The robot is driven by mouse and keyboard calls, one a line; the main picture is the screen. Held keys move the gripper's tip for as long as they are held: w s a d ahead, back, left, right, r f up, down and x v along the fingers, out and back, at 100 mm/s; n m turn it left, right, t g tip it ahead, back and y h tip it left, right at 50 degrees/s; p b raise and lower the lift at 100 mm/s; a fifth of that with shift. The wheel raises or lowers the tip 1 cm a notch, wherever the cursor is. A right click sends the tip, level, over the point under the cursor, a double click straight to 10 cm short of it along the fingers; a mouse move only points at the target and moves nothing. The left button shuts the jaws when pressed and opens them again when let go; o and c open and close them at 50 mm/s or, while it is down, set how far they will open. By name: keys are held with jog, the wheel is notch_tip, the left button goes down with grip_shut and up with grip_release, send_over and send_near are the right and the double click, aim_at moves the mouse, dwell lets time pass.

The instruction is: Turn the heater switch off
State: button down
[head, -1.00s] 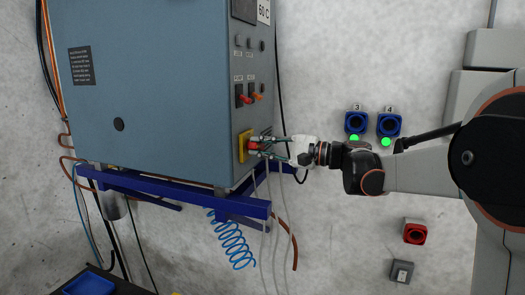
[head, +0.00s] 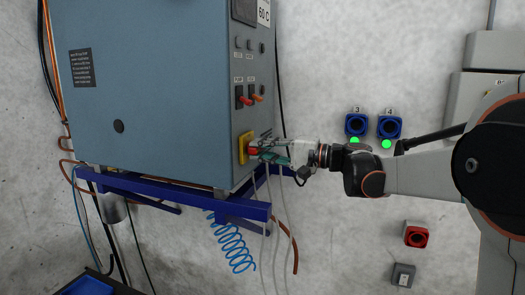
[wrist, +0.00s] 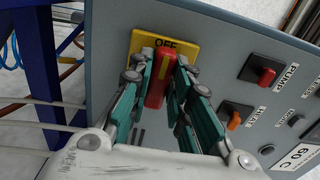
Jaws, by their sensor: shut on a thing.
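A red rotary handle (wrist: 160,82) with a yellow stripe sits on a yellow plate (wrist: 180,47) marked OFF, low on the grey-blue cabinet panel. The stripe runs toward the word OFF. My gripper (wrist: 165,85) has its green-padded fingers on both sides of the handle and is shut on it. In the head view my gripper (head: 262,152) reaches in from the right to the red handle (head: 253,149). I cannot read a heater label on the plate. An orange knob (wrist: 234,121) and a red knob (wrist: 266,77) near a PUMP label are apart from my fingers.
The cabinet (head: 150,80) stands on a blue frame (head: 160,191). Grey cables hang below the gripper.

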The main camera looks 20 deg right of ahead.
jog(key=c, duration=1.5)
grip_release()
jog(key=v, duration=1.2)
